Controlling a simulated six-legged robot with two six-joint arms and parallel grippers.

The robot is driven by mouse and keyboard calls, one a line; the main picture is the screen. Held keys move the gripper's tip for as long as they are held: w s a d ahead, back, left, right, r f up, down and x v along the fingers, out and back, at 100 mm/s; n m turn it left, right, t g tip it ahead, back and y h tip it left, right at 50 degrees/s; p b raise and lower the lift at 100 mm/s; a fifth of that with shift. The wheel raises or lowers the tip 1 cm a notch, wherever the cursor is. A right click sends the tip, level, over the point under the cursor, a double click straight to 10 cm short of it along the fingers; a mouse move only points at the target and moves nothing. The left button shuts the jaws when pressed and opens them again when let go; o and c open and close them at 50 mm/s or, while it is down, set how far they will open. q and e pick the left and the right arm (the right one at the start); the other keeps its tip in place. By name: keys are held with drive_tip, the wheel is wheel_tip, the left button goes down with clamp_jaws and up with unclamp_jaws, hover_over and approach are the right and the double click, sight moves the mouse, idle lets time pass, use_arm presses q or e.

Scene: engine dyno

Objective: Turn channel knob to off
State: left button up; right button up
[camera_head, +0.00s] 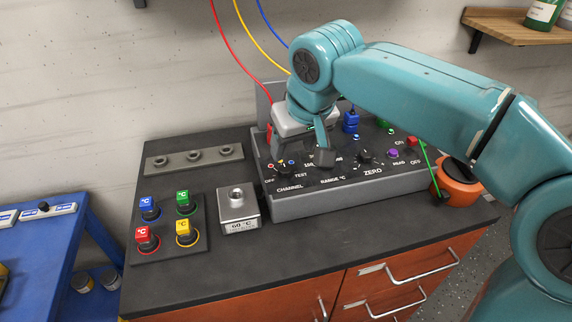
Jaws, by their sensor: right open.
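The channel knob (284,171) is a small dark knob on the sloped face of the black instrument panel (350,185), above the word CHANNEL. Small coloured marks arc over it, with OFF at its lower left and TEST at its right. I cannot tell which mark its pointer faces. My right gripper (312,153) reaches down over the panel just right of and above the knob. It is open and appears empty. One dark fingertip shows near the range knob area, which it partly hides; the other finger is hard to make out. My left gripper is out of view.
The zero knob (365,157) and a purple button (392,153) sit farther right. Red, yellow and blue cables run down behind my arm. A metal block (238,209), a plate with coloured °C plugs (167,246) and an orange round container (457,185) stand beside the panel.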

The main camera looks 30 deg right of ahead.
sight(286, 168)
drive_tip(key=x, duration=0.7)
drive_tip(key=shift+b, duration=0.3)
drive_tip(key=shift+w+d+f, duration=0.15)
drive_tip(key=shift+f, duration=0.25)
drive_tip(key=shift+w, duration=0.1)
drive_tip(key=c, duration=1.1)
